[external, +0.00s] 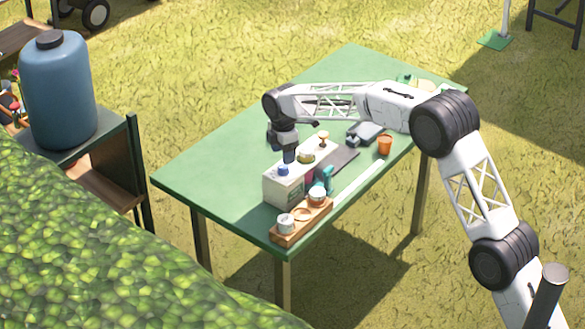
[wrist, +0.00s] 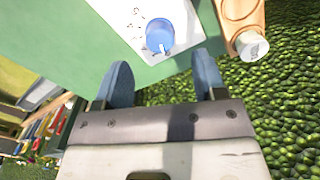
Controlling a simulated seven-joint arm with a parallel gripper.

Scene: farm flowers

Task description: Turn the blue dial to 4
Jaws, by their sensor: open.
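The blue dial (external: 283,170) sits on the top face of a long white box (external: 284,189), at its near-left end. In the wrist view the blue dial (wrist: 159,33) shows a white pointer mark toward the bottom of the picture. Small markings ring it, too small to read. My gripper (external: 289,156) is just above the dial in the external view. In the wrist view my gripper (wrist: 163,62) has its two blue fingers spread wide with nothing between them. The dial lies ahead of the fingertips, roughly centred between them, and looks untouched.
A wooden tray (external: 289,238) with small white cups stands close beside the box at the table's near corner. A yellowish dial (external: 306,157) sits further along the box. An orange pot (external: 385,145) stands further back. The green table (external: 210,175) is clear at left.

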